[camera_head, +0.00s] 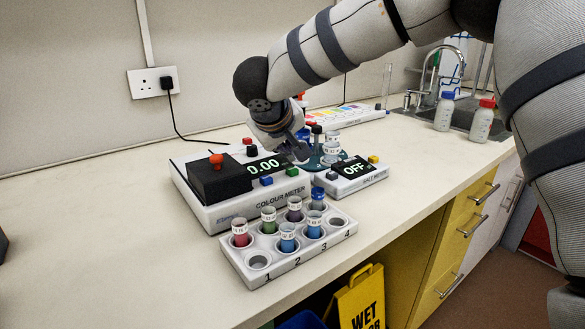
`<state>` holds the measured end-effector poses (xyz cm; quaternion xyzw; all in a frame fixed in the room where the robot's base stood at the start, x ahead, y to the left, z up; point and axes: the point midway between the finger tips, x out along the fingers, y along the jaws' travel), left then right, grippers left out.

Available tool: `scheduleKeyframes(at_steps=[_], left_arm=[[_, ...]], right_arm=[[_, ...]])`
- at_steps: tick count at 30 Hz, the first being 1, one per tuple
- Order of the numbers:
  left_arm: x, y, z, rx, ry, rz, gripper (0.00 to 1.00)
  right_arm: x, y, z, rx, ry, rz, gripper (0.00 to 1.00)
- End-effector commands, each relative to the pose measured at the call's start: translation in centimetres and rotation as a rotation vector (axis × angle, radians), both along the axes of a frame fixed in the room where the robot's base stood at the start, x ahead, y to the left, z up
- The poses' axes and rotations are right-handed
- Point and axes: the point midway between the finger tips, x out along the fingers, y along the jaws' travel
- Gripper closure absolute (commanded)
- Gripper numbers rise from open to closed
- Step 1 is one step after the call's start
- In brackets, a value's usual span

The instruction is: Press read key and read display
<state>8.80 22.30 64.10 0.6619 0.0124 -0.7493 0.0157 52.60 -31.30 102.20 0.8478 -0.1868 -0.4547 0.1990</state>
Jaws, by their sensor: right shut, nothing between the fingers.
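The white colour meter (228,208) stands on the bench with a lit display (265,165) showing 0.00. Its front has a blue key (266,181) and a green key (293,170); I cannot tell which is the read key. My right gripper (299,155) is shut and empty, low over the right end of the meter, close to the display. Whether its tips touch anything is unclear. My left gripper is not in view.
A smaller white meter (345,184) to the right shows OFF. In front, a white rack (288,262) holds several capped vials. A socket (152,83) with a black cable is on the wall. Bottles (481,120) stand by the sink.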

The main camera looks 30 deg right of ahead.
Motion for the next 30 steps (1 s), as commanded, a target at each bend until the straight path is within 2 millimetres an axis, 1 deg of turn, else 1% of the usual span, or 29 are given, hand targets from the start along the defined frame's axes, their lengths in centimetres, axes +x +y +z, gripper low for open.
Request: scheduleKeyframes(at_steps=[13,21,30], left_arm=[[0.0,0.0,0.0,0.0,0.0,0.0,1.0],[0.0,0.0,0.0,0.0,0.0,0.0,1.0],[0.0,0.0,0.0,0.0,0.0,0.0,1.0]], right_arm=[[0.0,0.0,-0.02,0.0,0.0,0.0,1.0],[-0.01,0.0,-0.97,-0.001,0.0,0.001,1.0],[0.0,-0.01,-0.96,0.0,0.0,0.0,1.0]])
